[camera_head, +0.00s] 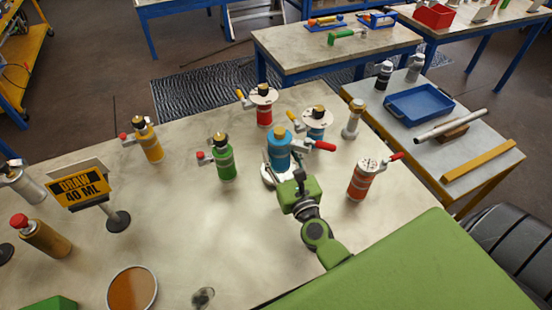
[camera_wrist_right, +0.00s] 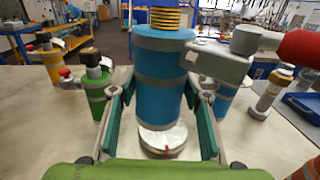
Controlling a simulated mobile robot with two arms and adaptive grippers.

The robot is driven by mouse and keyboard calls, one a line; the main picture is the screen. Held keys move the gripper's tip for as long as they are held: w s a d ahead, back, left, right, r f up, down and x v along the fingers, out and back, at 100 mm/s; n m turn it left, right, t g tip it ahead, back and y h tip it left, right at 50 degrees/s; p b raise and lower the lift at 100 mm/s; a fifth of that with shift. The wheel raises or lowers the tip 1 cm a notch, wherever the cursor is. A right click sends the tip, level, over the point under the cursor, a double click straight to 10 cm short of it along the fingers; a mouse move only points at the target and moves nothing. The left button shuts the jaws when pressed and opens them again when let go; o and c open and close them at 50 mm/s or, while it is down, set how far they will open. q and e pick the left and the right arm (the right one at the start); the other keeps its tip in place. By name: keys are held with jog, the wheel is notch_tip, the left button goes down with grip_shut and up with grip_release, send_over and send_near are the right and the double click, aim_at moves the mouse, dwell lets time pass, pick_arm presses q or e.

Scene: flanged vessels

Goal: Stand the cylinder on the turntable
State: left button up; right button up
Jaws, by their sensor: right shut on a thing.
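A blue cylinder (camera_head: 278,148) with grey bands, a brass top and a red-tipped side lever stands upright near the middle of the table in the head view. My right gripper (camera_head: 280,164) is shut around its lower body, with one finger on each side; the cylinder (camera_wrist_right: 160,85) fills the middle of the right wrist view. A white round turntable (camera_wrist_right: 165,142) with a red mark on its side is directly under the cylinder. I cannot tell whether the cylinder's bottom touches it. My left gripper is not in view.
Around it stand a green cylinder (camera_head: 223,160), a yellow one (camera_head: 150,143), a red one (camera_head: 264,112), an orange-red one (camera_head: 360,182) and another blue one (camera_head: 316,121). A "DRAW 40 ML" sign (camera_head: 80,187) stands left. The table's front middle is mostly clear.

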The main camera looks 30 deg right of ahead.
jog(key=w+f+b, duration=0.1)
jog(key=w+f, duration=0.1)
jog(key=w+d+f+b, duration=0.1)
jog(key=w+f+b, duration=0.1)
jog(key=w+d+f+b, duration=0.1)
jog(key=w+f+b, duration=0.1)
jog(key=w, duration=0.1)
jog(key=shift+f, duration=0.4)
jog(key=f+b, duration=0.3)
jog(key=shift+w+d+f, duration=0.1)
jog(key=shift+w+f, duration=0.1)
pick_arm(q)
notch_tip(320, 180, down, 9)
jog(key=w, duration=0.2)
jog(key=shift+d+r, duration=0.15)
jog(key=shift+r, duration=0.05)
pick_arm(e)
jog(key=shift+r, duration=0.1)
jog(key=o, duration=1.6)
jog(key=shift+s+f, duration=0.1)
jog(key=shift+f, duration=0.15)
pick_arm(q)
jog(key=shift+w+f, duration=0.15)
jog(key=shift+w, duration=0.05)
pick_arm(e)
jog(key=shift+o, duration=0.2)
